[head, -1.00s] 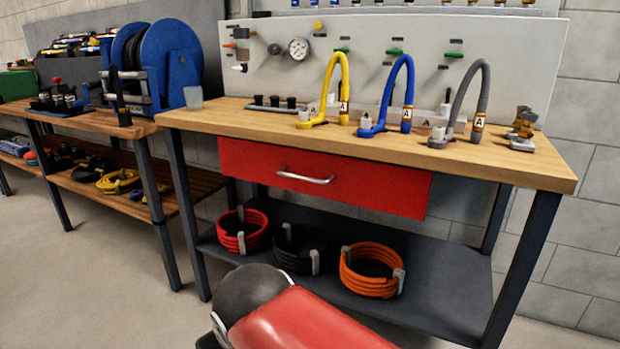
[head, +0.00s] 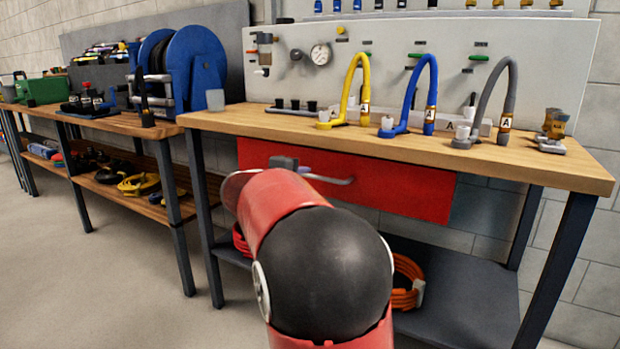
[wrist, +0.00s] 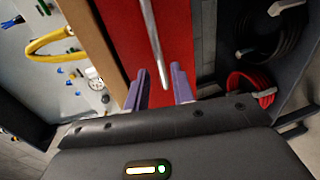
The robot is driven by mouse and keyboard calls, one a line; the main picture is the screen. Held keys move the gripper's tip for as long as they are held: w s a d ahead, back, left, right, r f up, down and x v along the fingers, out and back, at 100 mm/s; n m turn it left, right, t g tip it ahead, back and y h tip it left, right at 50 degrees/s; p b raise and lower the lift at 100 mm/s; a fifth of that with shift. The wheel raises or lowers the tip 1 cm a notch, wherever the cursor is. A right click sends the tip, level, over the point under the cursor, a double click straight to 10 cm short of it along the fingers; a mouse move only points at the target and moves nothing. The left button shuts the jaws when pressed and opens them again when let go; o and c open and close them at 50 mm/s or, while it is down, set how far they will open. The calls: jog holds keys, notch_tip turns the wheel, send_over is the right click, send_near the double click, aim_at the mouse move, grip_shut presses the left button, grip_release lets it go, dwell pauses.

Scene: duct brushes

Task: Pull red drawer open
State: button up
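The red drawer (head: 395,185) sits under the wooden top of the workbench and looks shut. Its metal bar handle (head: 338,181) shows only at its right part in the head view; my arm hides the lower left of the drawer. In the wrist view the handle (wrist: 152,45) runs from the top edge down towards the space between the two purple fingers of my gripper (wrist: 162,85). The fingers are apart, one on each side of the handle's near end. I cannot tell whether either touches it.
The wooden bench top (head: 270,122) holds yellow, blue and grey hoses. A lower shelf (head: 455,290) carries coiled hoses, including an orange one (head: 405,285) partly behind my arm. A dark bench leg (head: 205,220) stands left of the drawer.

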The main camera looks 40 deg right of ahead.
aim_at(311, 176)
jog(key=x, duration=0.5)
grip_shut()
